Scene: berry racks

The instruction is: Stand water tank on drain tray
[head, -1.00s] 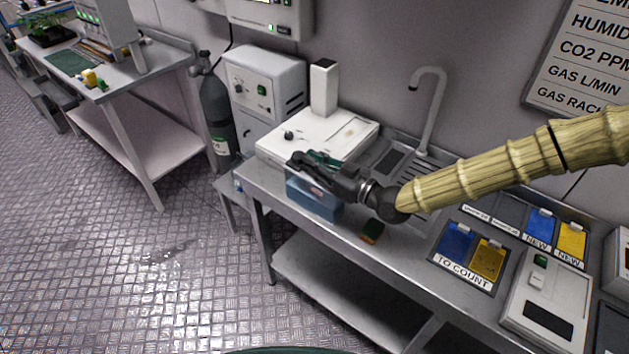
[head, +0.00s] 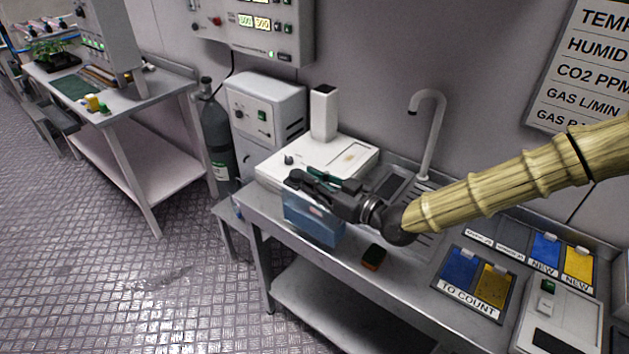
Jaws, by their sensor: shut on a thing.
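The water tank (head: 313,219) is a translucent blue box at the front edge of the steel bench, left of the middle in the head view. My gripper (head: 305,183) is over the tank, shut on its upper part. The fingers hide some of its top, and a dark green piece (head: 326,177) shows behind them. The tank looks roughly upright; I cannot tell whether its underside touches the bench. The ribbed metal drain tray (head: 423,250) lies to the right by the sink, partly hidden by my arm.
A white appliance (head: 350,160) stands close behind the tank. A tall tap (head: 430,130) rises behind my arm. A dark sponge with an orange-red side (head: 374,257) lies near the bench front. Blue and yellow cards lie in a TO COUNT holder (head: 470,290) to the right.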

